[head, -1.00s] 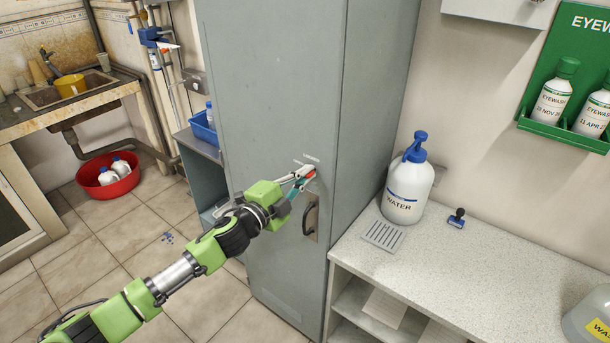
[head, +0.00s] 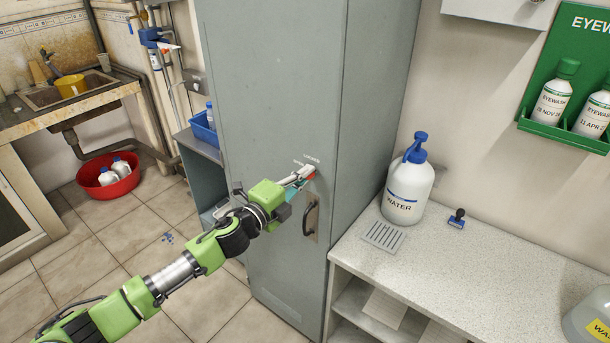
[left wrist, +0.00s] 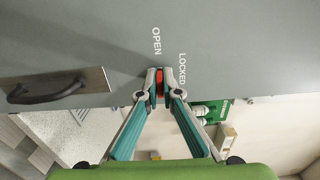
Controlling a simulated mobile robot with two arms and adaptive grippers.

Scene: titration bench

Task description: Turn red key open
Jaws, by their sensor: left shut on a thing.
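The red key (left wrist: 160,87) is on the grey cabinet door (head: 275,90), just below the OPEN and LOCKED labels in the left wrist view. My left gripper (left wrist: 160,92) is shut on the key, with a fingertip on each side of it. In the wrist view the key lies close under the word OPEN, and LOCKED is to its right. In the head view the left gripper (head: 309,176) reaches the door above the dark handle (head: 310,219), and only a bit of red shows between the fingers. The right gripper is out of view.
The cabinet door is closed. A bench (head: 490,262) to the right holds a water bottle (head: 408,185) and a small blue stamp (head: 456,219). A green eyewash station (head: 545,125) hangs on the wall. A red basin (head: 108,190) is on the floor at left.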

